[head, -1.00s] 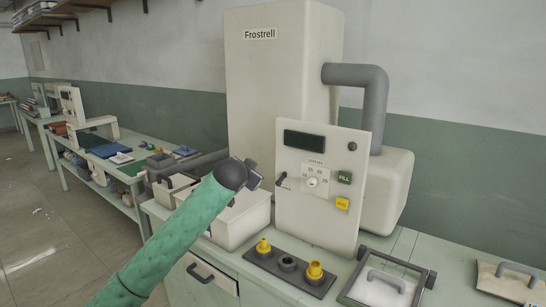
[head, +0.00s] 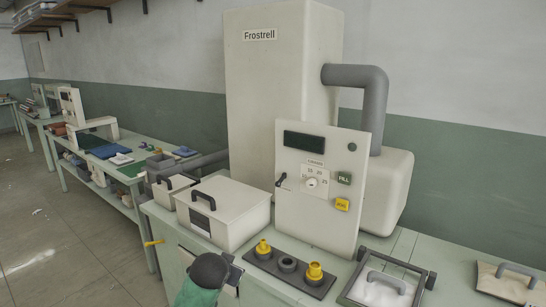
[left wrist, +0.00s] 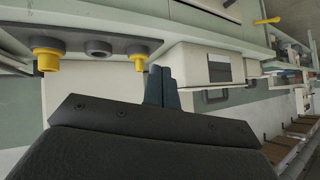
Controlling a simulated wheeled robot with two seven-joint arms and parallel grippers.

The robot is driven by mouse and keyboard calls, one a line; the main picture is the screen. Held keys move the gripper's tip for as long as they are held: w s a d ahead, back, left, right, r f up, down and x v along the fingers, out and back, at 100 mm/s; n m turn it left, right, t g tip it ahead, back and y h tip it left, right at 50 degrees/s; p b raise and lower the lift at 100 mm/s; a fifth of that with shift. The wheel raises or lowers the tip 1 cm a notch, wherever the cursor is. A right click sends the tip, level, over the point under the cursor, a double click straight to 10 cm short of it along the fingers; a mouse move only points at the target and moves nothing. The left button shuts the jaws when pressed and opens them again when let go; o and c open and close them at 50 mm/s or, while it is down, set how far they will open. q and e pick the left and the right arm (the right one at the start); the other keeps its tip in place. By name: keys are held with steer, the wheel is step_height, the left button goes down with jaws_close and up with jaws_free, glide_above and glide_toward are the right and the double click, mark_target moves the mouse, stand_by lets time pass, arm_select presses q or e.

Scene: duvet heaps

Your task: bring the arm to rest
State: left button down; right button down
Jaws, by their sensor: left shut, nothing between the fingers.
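My left arm, in a green sleeve, comes in low at the bottom of the head view. Its left gripper (head: 236,273) is in front of the bench's front edge, below the white lidded box. In the left wrist view the left gripper's fingers (left wrist: 163,86) are together and empty, apart from the box and the yellow fittings. My right gripper is in neither view.
The bench holds the white box (head: 232,213), a dark strip (head: 288,264) with two yellow fittings and a grey one, the Frostrell machine panel (head: 320,220), and a handled tray (head: 385,289). A yellow piece (head: 153,243) juts out left. Open floor (head: 70,250) lies left.

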arm_select(q)
steer(key=s+a+f+n+g, duration=0.25)
steer(key=s+f+g, duration=0.25)
steer(key=s+f, duration=1.75)
steer(key=s+f+g, duration=0.1)
steer(key=s+f, duration=0.5)
steer(key=s, duration=0.4)
steer(key=s+f+g, duration=0.2)
steer(key=s+f, duration=0.4)
steer(key=s, duration=0.4)
steer(key=shift+s+f, duration=0.25)
steer(key=shift+s, duration=0.1)
steer(key=shift+a+n, duration=0.1)
steer(key=shift+n, duration=0.15)
